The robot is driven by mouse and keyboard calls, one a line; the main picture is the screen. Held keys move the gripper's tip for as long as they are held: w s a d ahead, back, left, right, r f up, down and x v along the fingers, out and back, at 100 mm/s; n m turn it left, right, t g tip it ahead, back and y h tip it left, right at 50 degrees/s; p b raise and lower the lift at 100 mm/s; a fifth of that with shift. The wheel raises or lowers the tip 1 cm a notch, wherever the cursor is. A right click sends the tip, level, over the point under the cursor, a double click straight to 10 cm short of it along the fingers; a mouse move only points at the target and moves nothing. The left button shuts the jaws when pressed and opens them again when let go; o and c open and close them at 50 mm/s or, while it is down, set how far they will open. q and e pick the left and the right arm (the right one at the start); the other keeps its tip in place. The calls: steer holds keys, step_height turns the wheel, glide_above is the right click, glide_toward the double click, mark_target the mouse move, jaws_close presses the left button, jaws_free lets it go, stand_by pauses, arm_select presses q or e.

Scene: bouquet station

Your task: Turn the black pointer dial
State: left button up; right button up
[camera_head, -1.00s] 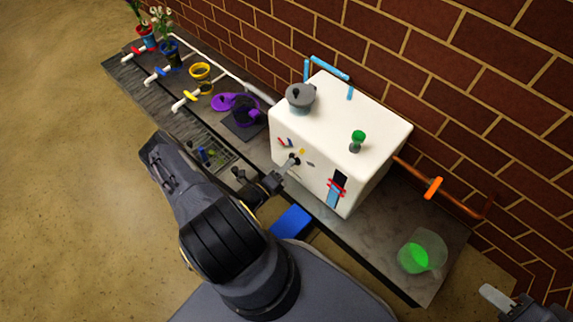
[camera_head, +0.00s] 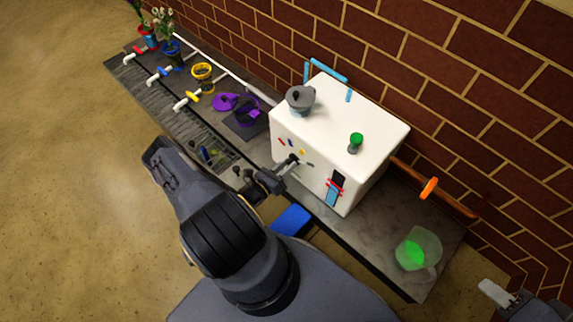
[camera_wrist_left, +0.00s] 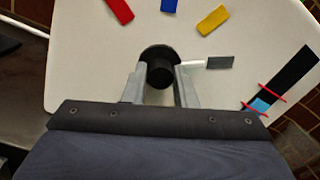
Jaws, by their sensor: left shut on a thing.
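The black pointer dial (camera_wrist_left: 160,58) is on the front face of the white box-shaped machine (camera_head: 330,125). In the left wrist view it is a round black knob between my fingers, with a white pointer (camera_wrist_left: 192,64) reaching right toward a dark grey mark (camera_wrist_left: 220,62). Red (camera_wrist_left: 119,10), blue (camera_wrist_left: 169,4) and yellow (camera_wrist_left: 212,20) marks fan out above it. My left gripper (camera_head: 290,162) is shut on the dial, one finger on each side. My right gripper (camera_head: 497,295) is at the lower right, away from the machine; its finger opening is unclear.
A green knob (camera_head: 356,139) and a grey lidded pot (camera_head: 300,98) are on the machine's top. A jug with green liquid (camera_head: 416,252) stands right on the bench. An orange-handled pipe (camera_head: 429,188) leaves the machine's right side. Flower pots and taps line the left bench.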

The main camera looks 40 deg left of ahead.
arm_select(q)
steer(key=shift+m, duration=0.4)
steer(key=o, duration=1)
steer(key=s+p, duration=0.1)
steer(key=s, duration=0.6)
steer(key=shift+s+a+f, duration=0.25)
steer(key=shift+s+a, duration=0.15)
steer(key=shift+a, duration=0.05)
steer(key=shift+r, duration=0.1)
